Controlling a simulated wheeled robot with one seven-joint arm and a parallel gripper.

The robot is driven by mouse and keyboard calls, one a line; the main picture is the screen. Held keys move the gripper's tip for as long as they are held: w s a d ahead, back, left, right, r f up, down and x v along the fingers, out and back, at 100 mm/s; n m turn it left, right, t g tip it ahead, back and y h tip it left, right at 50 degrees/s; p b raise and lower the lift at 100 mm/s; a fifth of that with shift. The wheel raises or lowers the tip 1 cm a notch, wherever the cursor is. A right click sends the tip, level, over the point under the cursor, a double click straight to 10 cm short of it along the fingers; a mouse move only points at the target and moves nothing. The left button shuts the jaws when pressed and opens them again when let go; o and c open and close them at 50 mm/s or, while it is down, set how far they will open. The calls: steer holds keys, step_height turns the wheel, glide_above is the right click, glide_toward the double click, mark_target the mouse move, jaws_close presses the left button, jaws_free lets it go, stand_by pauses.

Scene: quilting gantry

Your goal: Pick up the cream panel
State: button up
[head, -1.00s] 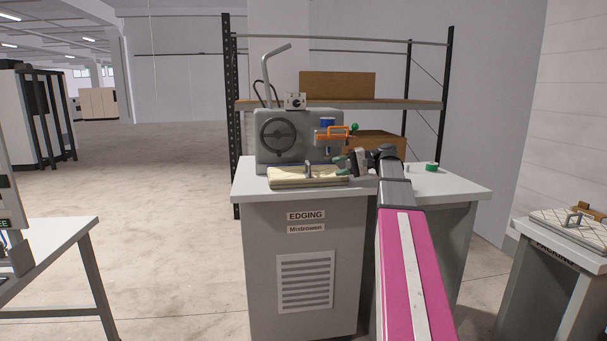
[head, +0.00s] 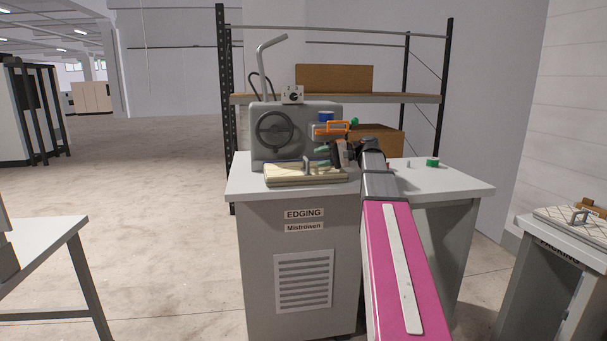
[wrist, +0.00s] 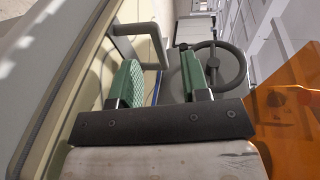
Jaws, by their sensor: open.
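The cream panel (head: 288,177) lies flat on the front of the edging table, with a grey handle (head: 306,165) standing up from it. In the wrist view the panel (wrist: 92,85) fills the left side, and its handle (wrist: 152,45) shows just ahead of the left fingertip. My gripper (head: 325,157) is over the right part of the panel, right of the handle. Its green fingers are apart in the wrist view (wrist: 162,75), with nothing visibly held. I cannot tell whether a finger touches the handle.
A grey machine with a handwheel (head: 275,134) stands right behind the panel. An orange part (head: 331,129) sits close above my gripper and shows large in the wrist view (wrist: 286,110). A green item (head: 432,162) lies at the table's right. A quilted panel (head: 572,222) is on another stand.

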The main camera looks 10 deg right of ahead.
steer(key=x, duration=0.4)
steer(key=shift+w+a+f, duration=0.15)
steer(key=shift+w+a, duration=0.1)
steer(key=shift+a, duration=0.05)
jaws_close()
